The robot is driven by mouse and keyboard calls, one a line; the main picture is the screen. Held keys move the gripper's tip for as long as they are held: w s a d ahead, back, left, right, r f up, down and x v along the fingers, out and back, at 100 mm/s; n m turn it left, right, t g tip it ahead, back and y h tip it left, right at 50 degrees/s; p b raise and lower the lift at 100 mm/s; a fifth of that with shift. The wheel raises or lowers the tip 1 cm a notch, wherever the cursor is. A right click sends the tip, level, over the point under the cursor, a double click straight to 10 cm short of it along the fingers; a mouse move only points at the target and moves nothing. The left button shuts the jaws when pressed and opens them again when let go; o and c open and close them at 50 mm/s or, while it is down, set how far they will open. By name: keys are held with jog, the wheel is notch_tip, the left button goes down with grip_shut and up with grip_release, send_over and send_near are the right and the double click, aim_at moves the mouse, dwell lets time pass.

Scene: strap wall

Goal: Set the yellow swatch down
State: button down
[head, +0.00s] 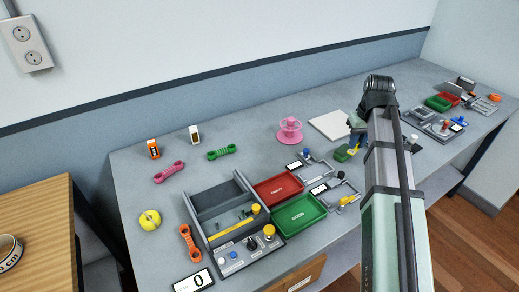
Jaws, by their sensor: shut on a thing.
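My gripper (354,143) hangs down at the end of my arm, right of the middle of the table. It is shut on a small yellow piece, which looks like the yellow swatch (354,149). A small green block (342,154) shows right beside it, to the left. I cannot tell whether the swatch touches the green block or the table. My arm and wrist hide part of this area.
A white square board (329,125) lies behind my gripper, with a pink spool (289,131) to its left. Red (278,189) and green (299,213) trays and a grey organizer (207,206) stand left front. The table's (125,213) left side has free room.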

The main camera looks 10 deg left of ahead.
jog(key=a+n, duration=0.5)
jog(key=a, duration=2.4)
jog(key=n, duration=0.1)
send_over(257, 148)
jog(key=shift+s+d+f, duration=0.15)
jog(key=shift+f, duration=2.2)
jog(key=shift+s+d+f, duration=0.1)
jog(key=shift+d+f, duration=0.05)
jog(key=shift+f, duration=2.2)
jog(key=c, duration=1.5)
grip_release()
jog(key=shift+f, duration=0.15)
jog(key=o, duration=0.5)
jog(key=shift+c, duration=0.2)
notch_tip(257, 148, up, 12)
jog(key=d, duration=0.1)
jog(key=shift+s, duration=0.45)
